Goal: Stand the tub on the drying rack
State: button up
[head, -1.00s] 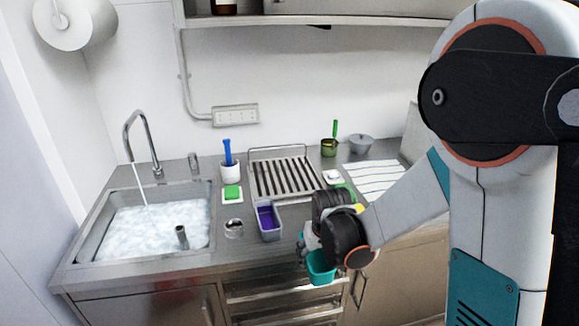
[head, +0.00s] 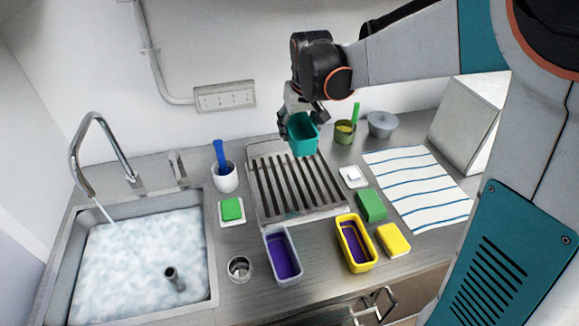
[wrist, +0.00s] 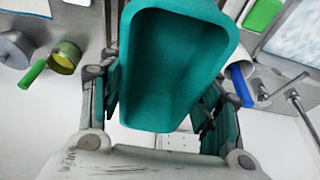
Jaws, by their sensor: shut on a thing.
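A teal tub (head: 303,136) is held in my gripper (head: 302,118), above the back right part of the drying rack (head: 262,211). The rack is a metal frame with dark slats on the counter, and its back right corner is hidden behind the tub and gripper. In the wrist view the tub (wrist: 180,70) fills the middle, its open inside facing the camera and empty. My gripper's fingers (wrist: 160,110) are shut on it from both sides. I cannot tell whether the tub touches the rack.
A sink (head: 140,255) of foamy water is at left. A white cup with a blue brush (head: 224,178) stands left of the rack. A purple-lined grey tub (head: 283,256) and a yellow tub (head: 355,243) are in front. A green-handled pot (head: 345,130) and grey bowl (head: 381,124) stand behind right.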

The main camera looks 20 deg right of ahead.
jog(key=shift+w+f, duration=0.2)
jog(key=shift+f, duration=0.1)
notch_tip(320, 180, down, 19)
jog(key=b, duration=0.4)
jog(key=shift+s+b, duration=0.1)
jog(key=shift+b, duration=0.25)
jog(key=shift+f, duration=0.15)
jog(key=o, duration=1.2)
